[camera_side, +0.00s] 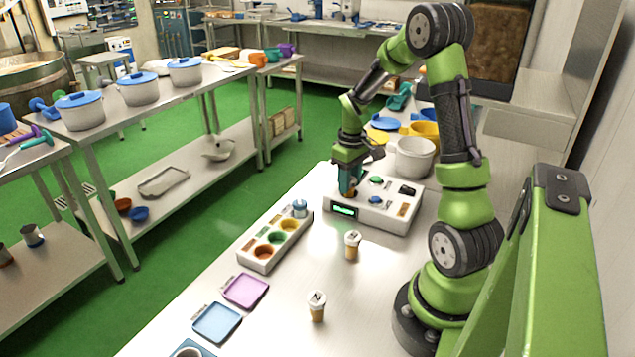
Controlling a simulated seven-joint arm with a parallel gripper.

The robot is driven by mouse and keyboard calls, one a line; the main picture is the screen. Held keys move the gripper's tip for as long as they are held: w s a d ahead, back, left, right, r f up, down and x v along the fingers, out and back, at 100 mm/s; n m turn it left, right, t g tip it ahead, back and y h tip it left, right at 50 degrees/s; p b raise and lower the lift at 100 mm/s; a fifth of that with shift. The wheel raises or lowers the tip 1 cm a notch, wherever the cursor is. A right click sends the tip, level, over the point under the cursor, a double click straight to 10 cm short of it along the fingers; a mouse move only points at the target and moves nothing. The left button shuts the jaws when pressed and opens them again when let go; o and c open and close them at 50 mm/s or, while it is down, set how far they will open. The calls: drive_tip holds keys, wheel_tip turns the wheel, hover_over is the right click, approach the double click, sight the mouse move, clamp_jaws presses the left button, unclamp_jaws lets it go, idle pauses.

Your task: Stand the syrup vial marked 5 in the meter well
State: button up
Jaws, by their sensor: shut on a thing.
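The meter (385,215) is a white box with a lit green display, a green button and dark and tan patches on top. My gripper (350,190) points down over the meter's left end, shut on a small vial that is mostly hidden between the fingers. A bit of amber shows there. I cannot read its mark, or tell whether its foot is inside the well or above it. Two amber vials with pale caps stand on the table, one in front of the meter (352,246) and one nearer (317,307). Their marks are unreadable.
A white rack (262,263) with yellow, green and orange wells stands left of the meter, a blue-capped vial (300,208) at its far end. Purple (246,290) and blue (217,323) trays lie nearer. A white pot (414,158) and coloured dishes stand behind the meter.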

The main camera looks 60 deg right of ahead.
drive_tip(key=shift+f, duration=0.2)
drive_tip(key=o, duration=0.8)
drive_tip(key=shift+c, duration=0.2)
wheel_tip(320, 180, up, 11)
idle(0.5)
idle(0.3)
drive_tip(key=shift+f+m, duration=0.25)
drive_tip(key=shift+m, duration=0.25)
drive_tip(key=s+a+r+t, duration=0.2)
drive_tip(key=a, duration=0.7)
drive_tip(key=s+a+r+t+y, duration=0.1)
drive_tip(key=s+a+r+t, duration=0.1)
drive_tip(key=a, duration=0.7)
drive_tip(key=s+a+r+t+y, duration=0.1)
drive_tip(key=s+a+r+t, duration=0.1)
drive_tip(key=a, duration=0.7)
drive_tip(key=shift+a+r+t, duration=0.4)
drive_tip(key=shift+r+t, duration=0.2)
drive_tip(key=shift+r, duration=0.35)
